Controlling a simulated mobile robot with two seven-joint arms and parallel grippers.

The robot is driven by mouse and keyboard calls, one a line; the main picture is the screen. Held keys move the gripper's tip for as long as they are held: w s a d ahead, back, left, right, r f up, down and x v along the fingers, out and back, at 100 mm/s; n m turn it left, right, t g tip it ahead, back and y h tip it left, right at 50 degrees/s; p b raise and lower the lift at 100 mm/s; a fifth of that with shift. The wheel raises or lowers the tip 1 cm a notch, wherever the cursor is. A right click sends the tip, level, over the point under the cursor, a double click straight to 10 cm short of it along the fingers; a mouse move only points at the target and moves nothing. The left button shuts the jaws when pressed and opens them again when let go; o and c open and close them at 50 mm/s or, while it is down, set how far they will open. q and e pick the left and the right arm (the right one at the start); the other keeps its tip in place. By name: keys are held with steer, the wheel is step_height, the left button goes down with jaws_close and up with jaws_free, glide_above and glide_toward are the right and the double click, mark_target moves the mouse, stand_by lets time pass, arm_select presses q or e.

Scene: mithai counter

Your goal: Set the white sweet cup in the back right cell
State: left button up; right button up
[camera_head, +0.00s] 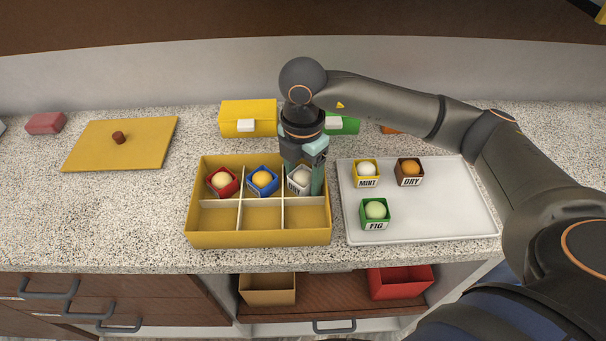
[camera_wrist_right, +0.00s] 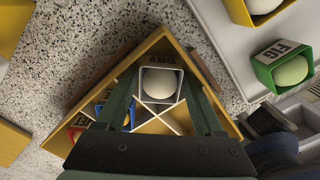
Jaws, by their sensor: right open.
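The white sweet cup (camera_head: 299,184) with a pale ball stands in the back right cell of the yellow divided box (camera_head: 258,239). My right gripper (camera_head: 305,178) reaches down into that cell, its fingers open on either side of the cup. In the right wrist view, the white cup (camera_wrist_right: 158,101) sits between the two green fingers, upright as far as I can see. The gripper partly hides the cup and the cell in the head view. My left gripper is not in view.
A red cup (camera_head: 221,182) and a blue cup (camera_head: 262,182) fill the other back cells; the front cells are empty. The white tray (camera_head: 440,215) at right holds MINT (camera_head: 366,173), DRY (camera_head: 409,172) and FIG (camera_head: 375,214) cups. A yellow lid (camera_head: 120,147) lies left.

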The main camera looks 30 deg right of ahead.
mark_target(303, 174)
step_height(303, 174, up, 7)
steer(key=shift+r, duration=0.45)
steer(key=shift+s, duration=0.1)
